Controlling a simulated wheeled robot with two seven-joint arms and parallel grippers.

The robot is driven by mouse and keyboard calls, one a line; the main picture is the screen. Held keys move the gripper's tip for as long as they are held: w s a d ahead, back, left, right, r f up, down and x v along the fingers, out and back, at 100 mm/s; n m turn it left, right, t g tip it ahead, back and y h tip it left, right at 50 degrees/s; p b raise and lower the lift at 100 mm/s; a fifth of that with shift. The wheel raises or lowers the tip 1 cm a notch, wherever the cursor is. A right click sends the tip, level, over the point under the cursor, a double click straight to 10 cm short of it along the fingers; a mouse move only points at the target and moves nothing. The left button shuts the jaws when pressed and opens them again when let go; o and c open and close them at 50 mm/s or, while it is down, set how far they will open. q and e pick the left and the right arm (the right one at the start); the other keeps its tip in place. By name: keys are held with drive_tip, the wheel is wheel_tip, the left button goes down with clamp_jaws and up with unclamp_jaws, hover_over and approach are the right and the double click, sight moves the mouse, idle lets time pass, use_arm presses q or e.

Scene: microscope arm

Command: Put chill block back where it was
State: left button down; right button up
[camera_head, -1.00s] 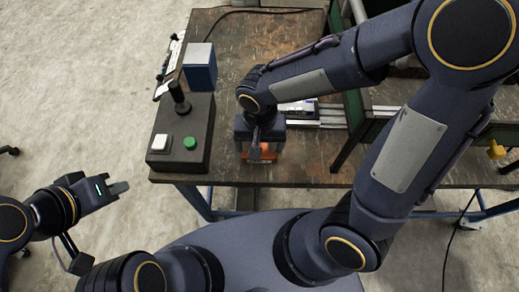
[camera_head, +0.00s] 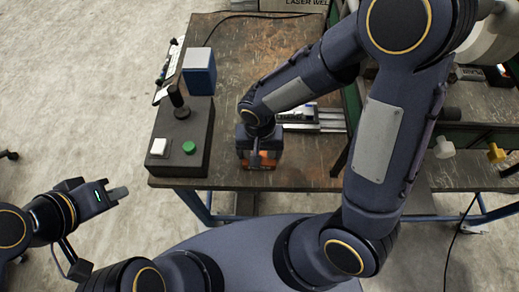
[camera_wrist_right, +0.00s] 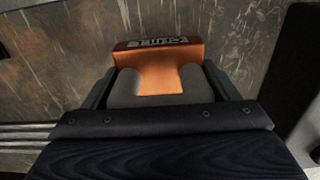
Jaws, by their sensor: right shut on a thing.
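The chill block is an orange, copper-coloured block (camera_wrist_right: 160,58) with dark lettering on its far edge. In the right wrist view it sits between the two grey fingers of my right gripper (camera_wrist_right: 160,84), which is shut on it. In the head view only bits of the block (camera_head: 265,161) show beneath my right gripper (camera_head: 260,156), near the table's front edge. I cannot tell whether the block touches the tabletop. My left gripper (camera_head: 117,193) is off the table at the left, holding nothing I can see; its finger gap is unclear.
A dark control box (camera_head: 182,132) with a green button, white button and black knob stands left of my right gripper. A blue box (camera_head: 199,72) stands behind it. Metal rails (camera_head: 315,118) and a green frame (camera_head: 350,105) lie to the right.

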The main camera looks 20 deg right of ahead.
drive_tip(key=o, duration=1.6)
drive_tip(key=shift+f, duration=0.1)
drive_tip(key=o, duration=0.4)
drive_tip(key=shift+c, duration=0.2)
drive_tip(key=shift+r, duration=0.55)
wheel_tip(320, 180, up, 11)
drive_tip(key=shift+r+p, duration=0.15)
drive_tip(key=shift+p, duration=0.5)
